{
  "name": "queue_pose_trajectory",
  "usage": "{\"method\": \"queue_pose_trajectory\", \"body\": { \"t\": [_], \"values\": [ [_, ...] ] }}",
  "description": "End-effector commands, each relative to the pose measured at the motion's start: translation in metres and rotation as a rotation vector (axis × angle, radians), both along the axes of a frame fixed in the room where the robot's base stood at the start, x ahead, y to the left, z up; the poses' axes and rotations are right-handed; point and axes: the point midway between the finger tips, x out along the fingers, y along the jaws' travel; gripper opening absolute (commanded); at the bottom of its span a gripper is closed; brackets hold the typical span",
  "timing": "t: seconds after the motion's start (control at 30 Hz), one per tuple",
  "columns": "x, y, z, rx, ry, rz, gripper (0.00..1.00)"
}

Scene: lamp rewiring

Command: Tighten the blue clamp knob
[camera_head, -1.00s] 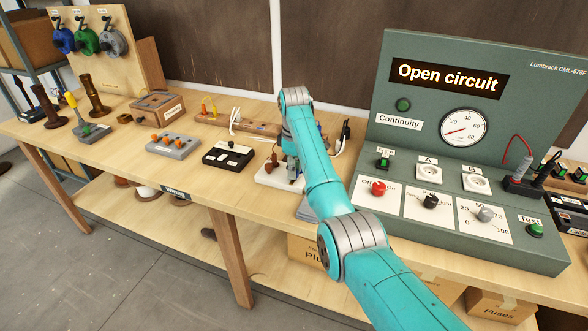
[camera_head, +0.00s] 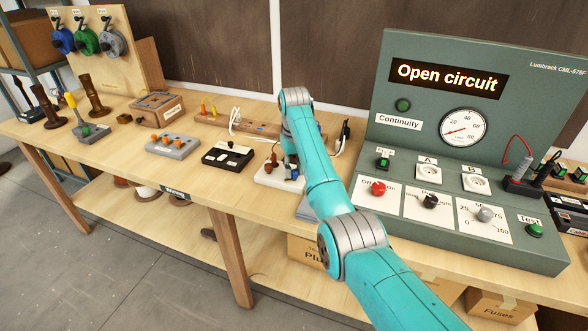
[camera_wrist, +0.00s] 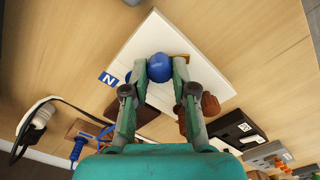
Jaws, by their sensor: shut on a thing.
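The blue clamp knob (camera_wrist: 160,68) is round and sits over a white board (camera_wrist: 208,42) in the wrist view. My gripper (camera_wrist: 160,73) has a fingertip on each side of the knob and is shut on it. A blue tag marked N (camera_wrist: 108,78) lies on the board just left of the knob. In the head view the white board (camera_head: 266,178) shows left of my arm, with a small blue spot (camera_head: 295,175) at my wrist. My fingers are mostly hidden there.
A black switch box (camera_head: 229,154) stands left of the board. A white plug with its cord (camera_wrist: 40,115) lies at the left in the wrist view. The test panel (camera_head: 450,120), reading "Open circuit", stands right of my arm.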

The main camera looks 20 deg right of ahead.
Motion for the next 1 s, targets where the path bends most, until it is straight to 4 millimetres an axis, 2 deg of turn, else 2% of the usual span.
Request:
{"method": "queue_pose_trajectory", "body": {
  "t": [1.0],
  "values": [
    [-0.0003, -0.0019, 0.0005, 0.000, -0.001, -0.964, 0.00]
  ]
}}
